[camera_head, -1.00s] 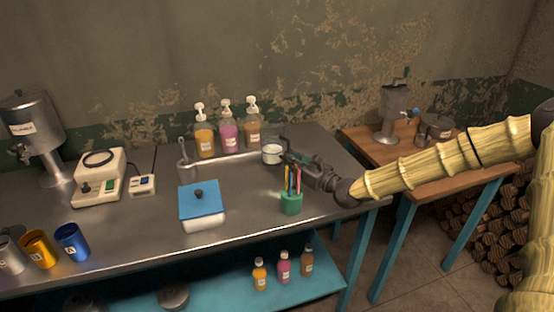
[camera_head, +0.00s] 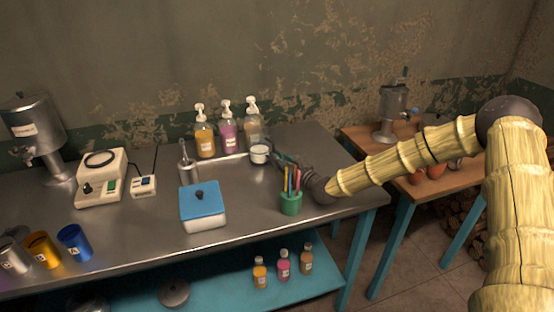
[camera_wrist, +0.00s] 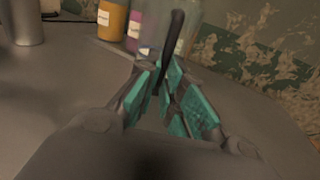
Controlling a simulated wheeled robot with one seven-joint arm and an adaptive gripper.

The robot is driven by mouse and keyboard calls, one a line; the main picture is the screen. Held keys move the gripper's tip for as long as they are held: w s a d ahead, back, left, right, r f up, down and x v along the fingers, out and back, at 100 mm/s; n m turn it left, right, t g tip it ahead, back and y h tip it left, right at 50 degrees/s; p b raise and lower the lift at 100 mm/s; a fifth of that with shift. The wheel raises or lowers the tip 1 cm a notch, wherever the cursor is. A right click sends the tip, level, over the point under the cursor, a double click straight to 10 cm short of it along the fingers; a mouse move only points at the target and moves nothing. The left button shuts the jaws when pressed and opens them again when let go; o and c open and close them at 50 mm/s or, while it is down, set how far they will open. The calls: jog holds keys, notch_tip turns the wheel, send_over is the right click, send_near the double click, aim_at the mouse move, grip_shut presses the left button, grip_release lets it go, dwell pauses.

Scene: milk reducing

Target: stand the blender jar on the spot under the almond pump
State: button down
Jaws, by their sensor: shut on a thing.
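The blender jar (camera_head: 259,154), small and pale, is at the table's back, just in front of the right-hand tan pump bottle (camera_head: 252,122). Whether its base touches the table is unclear. My gripper (camera_head: 283,160) reaches in from the right. In the wrist view my gripper's teal pads (camera_wrist: 165,95) are closed around the jar's dark upright handle (camera_wrist: 173,55). An orange pump bottle (camera_head: 204,138) and a pink one (camera_head: 229,135) stand left of the tan one. Their labels are too small to read. The spot under the tan pump is not clearly visible.
A green pen cup (camera_head: 291,203) stands close in front of my gripper. A blue-lidded box (camera_head: 201,205) and a metal cup with a utensil (camera_head: 188,170) stand to the left. A scale (camera_head: 101,178) is farther left. The wooden side table (camera_head: 465,185) is right.

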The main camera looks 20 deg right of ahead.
dwell(0.3)
jog(key=c, duration=1.9)
grip_release()
jog(key=shift+f, duration=0.15)
jog(key=shift+c, duration=0.2)
jog(key=o, duration=0.4)
jog(key=b+v, duration=0.1)
jog(key=v, duration=1.1)
